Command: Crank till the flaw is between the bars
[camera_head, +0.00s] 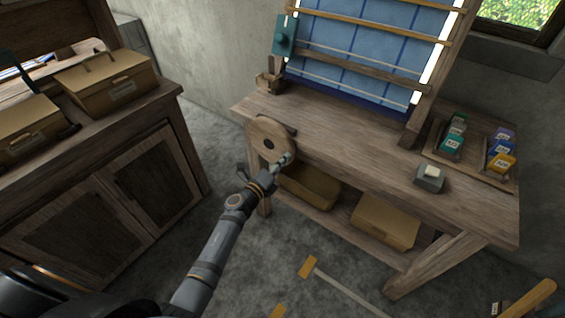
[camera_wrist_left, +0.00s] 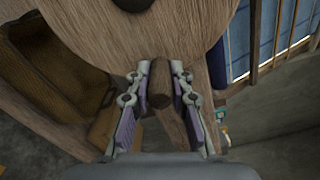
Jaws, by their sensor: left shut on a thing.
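The crank is a round wooden disc (camera_head: 263,132) on the loom table's left front end. It fills the top of the left wrist view (camera_wrist_left: 190,30). My left gripper (camera_head: 281,164) is at the disc's lower right edge, shut on the wooden crank handle (camera_wrist_left: 160,90), which sits between its fingers (camera_wrist_left: 160,70). The blue cloth (camera_head: 375,68), with darker grid lines, stands upright in the wooden frame. Thin pale bars, an upper one (camera_head: 325,54) and a lower one (camera_head: 340,88), cross it. I cannot make out a flaw on the cloth. My right gripper is out of view.
A cabinet (camera_head: 100,190) stands at left. A long-handled tool (camera_head: 345,288) lies on the floor.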

